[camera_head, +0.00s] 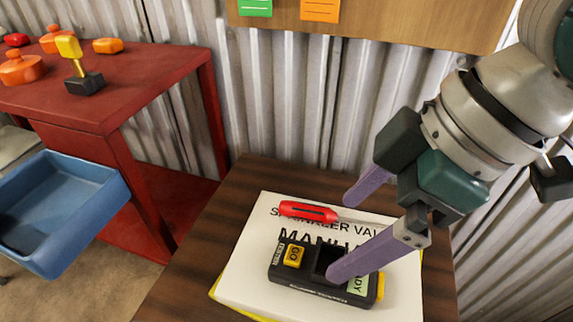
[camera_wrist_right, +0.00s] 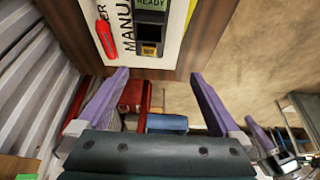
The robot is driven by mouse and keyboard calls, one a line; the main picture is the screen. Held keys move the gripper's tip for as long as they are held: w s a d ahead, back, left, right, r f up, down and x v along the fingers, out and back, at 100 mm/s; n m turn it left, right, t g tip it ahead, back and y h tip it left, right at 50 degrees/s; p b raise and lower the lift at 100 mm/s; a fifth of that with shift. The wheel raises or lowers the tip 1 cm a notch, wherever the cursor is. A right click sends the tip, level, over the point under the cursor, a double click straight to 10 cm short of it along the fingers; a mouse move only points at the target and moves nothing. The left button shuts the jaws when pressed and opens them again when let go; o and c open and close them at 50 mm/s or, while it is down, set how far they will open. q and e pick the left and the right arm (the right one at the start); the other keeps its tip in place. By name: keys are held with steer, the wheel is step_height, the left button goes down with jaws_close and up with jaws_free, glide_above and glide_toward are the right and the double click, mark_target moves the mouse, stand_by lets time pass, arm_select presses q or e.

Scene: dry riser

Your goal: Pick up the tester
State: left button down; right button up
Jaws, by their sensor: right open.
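The tester (camera_head: 312,283) is a black box with a yellow button, a dark recess and a pale green READY label. It lies on the white manual (camera_head: 245,268). My right gripper (camera_head: 341,236) is open and empty above the manual. One purple finger covers part of the tester in the head view. In the right wrist view, the tester (camera_wrist_right: 151,28) shows beyond the open fingertips (camera_wrist_right: 160,74), apart from them. A purple finger-like part at the lower right, probably my left gripper (camera_wrist_right: 262,136), shows there only in part; its opening is unclear.
A red screwdriver (camera_head: 308,211) lies on the manual beside the tester. The manual rests on a dark wooden table (camera_head: 196,268) by a corrugated wall (camera_head: 290,110). A red bench (camera_head: 130,90) with orange items and an open blue drawer (camera_head: 75,215) stands left.

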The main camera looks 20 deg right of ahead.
steer(key=b, duration=0.3)
glide_toward(318, 265)
steer(key=shift+s+a, duration=0.2)
steer(key=b+x, duration=0.1)
steer(key=x, duration=0.3)
steer(key=shift+f+b, duration=0.1)
steer(key=shift+b, duration=0.2)
steer(key=b+x, duration=0.2)
steer(key=x, duration=0.3)
steer(key=shift+w+d+f, duration=0.1)
steer(key=shift+w+f, duration=0.1)
steer(key=shift+w, duration=0.05)
arm_select(q)
step_height(318, 265, down, 9)
steer(key=shift+w, duration=0.15)
steer(key=shift+a, duration=0.1)
arm_select(e)
steer(key=shift+r, duration=0.1)
steer(key=c, duration=1.5)
